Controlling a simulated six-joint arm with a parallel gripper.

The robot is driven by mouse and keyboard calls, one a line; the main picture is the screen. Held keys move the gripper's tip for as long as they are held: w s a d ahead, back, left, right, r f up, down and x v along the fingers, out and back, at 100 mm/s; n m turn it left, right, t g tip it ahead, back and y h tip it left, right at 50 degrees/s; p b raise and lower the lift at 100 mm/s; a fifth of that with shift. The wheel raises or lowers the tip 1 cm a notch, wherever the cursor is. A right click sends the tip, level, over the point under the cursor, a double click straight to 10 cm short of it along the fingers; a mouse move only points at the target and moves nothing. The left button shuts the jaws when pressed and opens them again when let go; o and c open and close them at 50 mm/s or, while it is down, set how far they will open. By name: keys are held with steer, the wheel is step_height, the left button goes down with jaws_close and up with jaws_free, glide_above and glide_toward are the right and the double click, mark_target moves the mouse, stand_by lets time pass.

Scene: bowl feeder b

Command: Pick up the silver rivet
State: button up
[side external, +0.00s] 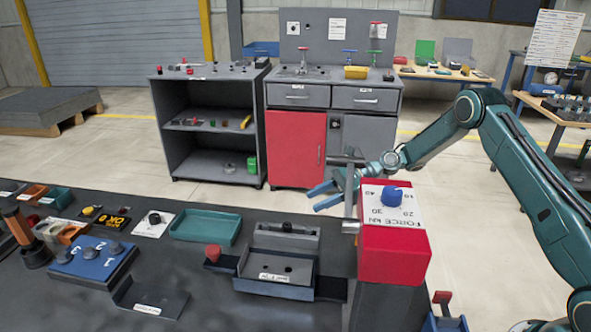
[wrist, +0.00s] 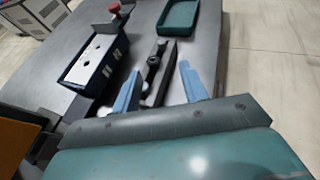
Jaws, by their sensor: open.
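I cannot make out a silver rivet in either view. My gripper (side external: 315,198) is open in the side external view, its two blue fingers pointing left above the bench, beside the red press. In the wrist view my gripper (wrist: 158,88) shows two blue fingers spread apart, with nothing visibly held. A dark bar with round knobs (wrist: 153,72) shows in the gap between them; I cannot tell how far beyond the fingers it lies. A grey fixture with holes (side external: 275,270) sits on the bench in the side external view, below and left of my gripper.
The red force press (side external: 395,250) with a blue dial stands close to my gripper. A teal tray (side external: 205,239), a blue numbered block (side external: 90,262) and a red knob (side external: 212,252) are on the bench (side external: 195,318). Small bins (side external: 55,197) stand at left.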

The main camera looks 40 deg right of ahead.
glide_toward(268, 224)
steer(key=x, duration=0.3)
steer(key=shift+a+r, duration=0.1)
steer(key=shift+w+a, duration=0.1)
steer(key=shift+a, duration=0.05)
steer(key=shift+x, duration=2.4)
steer(key=shift+w, duration=0.1)
jaws_close()
